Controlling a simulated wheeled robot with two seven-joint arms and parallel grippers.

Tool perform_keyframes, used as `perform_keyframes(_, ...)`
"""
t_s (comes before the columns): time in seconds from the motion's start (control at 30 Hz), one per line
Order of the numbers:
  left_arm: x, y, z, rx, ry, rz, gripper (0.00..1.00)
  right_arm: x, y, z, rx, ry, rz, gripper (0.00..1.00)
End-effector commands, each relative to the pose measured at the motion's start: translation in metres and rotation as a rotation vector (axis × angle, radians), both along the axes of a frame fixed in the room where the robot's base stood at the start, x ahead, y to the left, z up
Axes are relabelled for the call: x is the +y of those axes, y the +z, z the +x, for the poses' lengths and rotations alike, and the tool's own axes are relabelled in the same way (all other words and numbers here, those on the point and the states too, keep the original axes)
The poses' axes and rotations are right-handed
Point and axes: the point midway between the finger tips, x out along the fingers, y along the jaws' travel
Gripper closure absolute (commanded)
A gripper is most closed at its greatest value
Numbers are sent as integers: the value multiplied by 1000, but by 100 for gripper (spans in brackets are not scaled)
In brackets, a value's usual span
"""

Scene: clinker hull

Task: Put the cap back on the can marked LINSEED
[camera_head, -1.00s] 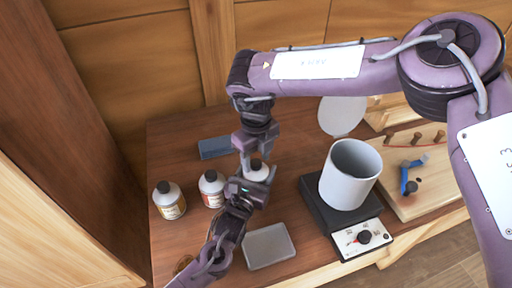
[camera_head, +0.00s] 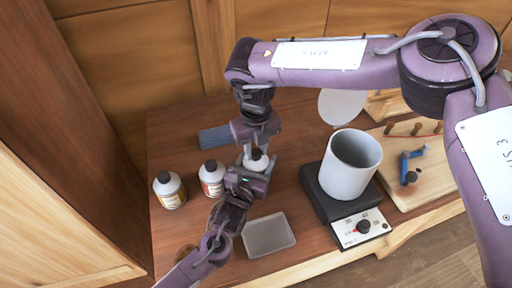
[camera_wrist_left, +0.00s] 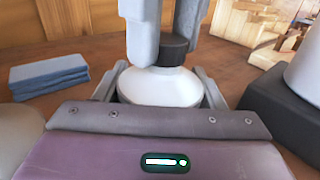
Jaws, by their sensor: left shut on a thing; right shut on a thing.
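A white can (camera_wrist_left: 160,88) with rounded shoulders stands upright between the fingers of my left gripper (camera_head: 247,177), which is shut on it. The can's top also shows in the head view (camera_head: 257,164); its label is hidden. A black cap (camera_wrist_left: 172,50) sits at the can's mouth, upright, and appears to touch it. My right gripper (camera_wrist_left: 165,45) comes down from above, shut on the cap with one finger on each side. I cannot tell whether the cap is fully seated.
Two more white cans with black caps stand to the left, one with a yellowish label (camera_head: 170,191), one with a reddish label (camera_head: 212,179). A grey tray (camera_head: 268,236) lies in front. A grey pot (camera_head: 350,166) stands on a hotplate (camera_head: 362,228) at right.

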Motion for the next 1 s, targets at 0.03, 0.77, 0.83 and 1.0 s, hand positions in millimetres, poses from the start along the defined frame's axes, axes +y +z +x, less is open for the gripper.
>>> perform_keyframes(0.03, 0, 0, 0, -1, 0, 0, 100, 1, -1, 0, 5, -133, 6, 99)
perform_keyframes(0.77, -1, 0, 0, -1, -2, 0, 100, 1, 0, 0, -1, -987, 2, 50)
perform_keyframes(0.83, -1, 0, 0, 0, -2, 0, 100, 1, 0, 0, 0, -986, 1, 50)
perform_keyframes(1.0, -1, 0, 0, 0, -2, -1, 100, 1, 0, 0, -1, -985, 2, 50)
